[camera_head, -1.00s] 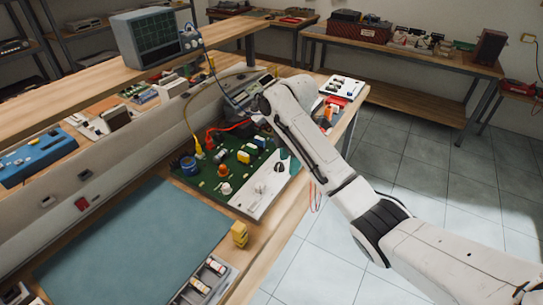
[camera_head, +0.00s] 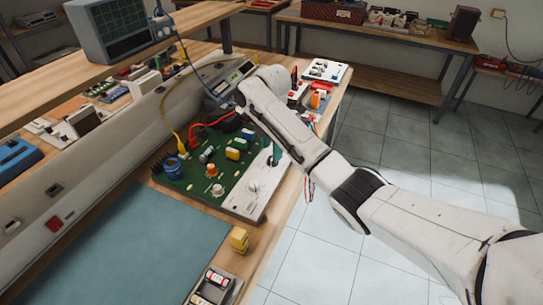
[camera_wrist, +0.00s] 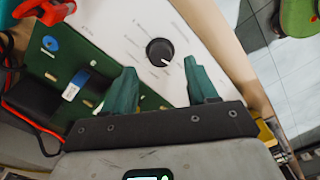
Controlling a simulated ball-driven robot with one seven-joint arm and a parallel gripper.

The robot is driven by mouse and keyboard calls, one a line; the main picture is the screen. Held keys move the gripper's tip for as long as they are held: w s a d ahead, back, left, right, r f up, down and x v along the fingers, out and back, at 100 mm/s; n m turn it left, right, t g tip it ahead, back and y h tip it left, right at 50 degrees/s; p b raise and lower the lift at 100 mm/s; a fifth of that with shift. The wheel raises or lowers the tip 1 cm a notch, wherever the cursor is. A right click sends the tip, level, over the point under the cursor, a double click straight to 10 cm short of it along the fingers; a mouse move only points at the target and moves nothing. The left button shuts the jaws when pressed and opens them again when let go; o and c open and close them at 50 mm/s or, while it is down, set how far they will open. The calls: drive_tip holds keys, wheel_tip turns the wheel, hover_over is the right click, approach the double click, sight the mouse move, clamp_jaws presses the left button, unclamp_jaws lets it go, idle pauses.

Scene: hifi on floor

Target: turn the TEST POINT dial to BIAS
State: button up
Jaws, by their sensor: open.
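A black round dial (camera_wrist: 159,52) with a white pointer line sits on a white panel (camera_wrist: 117,27). Faint marks and lettering surround it, too small to read, so I cannot confirm its name or setting. The pointer aims toward the lower right of the wrist picture. My gripper (camera_wrist: 162,78) is open, with a green finger on each side below the dial and nothing between them. The dial lies just beyond the fingertips, apart from them. In the head view the green and white circuit board (camera_head: 240,203) lies on the bench; my arm covers its far part.
A yellow block (camera_head: 239,239) and a battery holder (camera_head: 214,288) lie near the board. Red and yellow leads (camera_head: 172,124) run at its far left. A blue-green mat (camera_head: 140,245) lies nearer. Tiled floor is open at right.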

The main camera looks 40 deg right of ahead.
drive_tip(key=shift+f, duration=1.85)
drive_tip(key=shift+c, duration=0.3)
drive_tip(key=c, duration=1)
drive_tip(key=shift+r+m+p, duration=0.1)
drive_tip(key=shift+m+p, duration=0.3)
drive_tip(key=m+p, duration=0.2)
drive_tip(key=shift+m, duration=0.3)
drive_tip(key=m+p, duration=0.1)
drive_tip(key=m, duration=0.3)
drive_tip(key=shift+p, duration=0.35)
drive_tip(key=shift+m, duration=0.3)
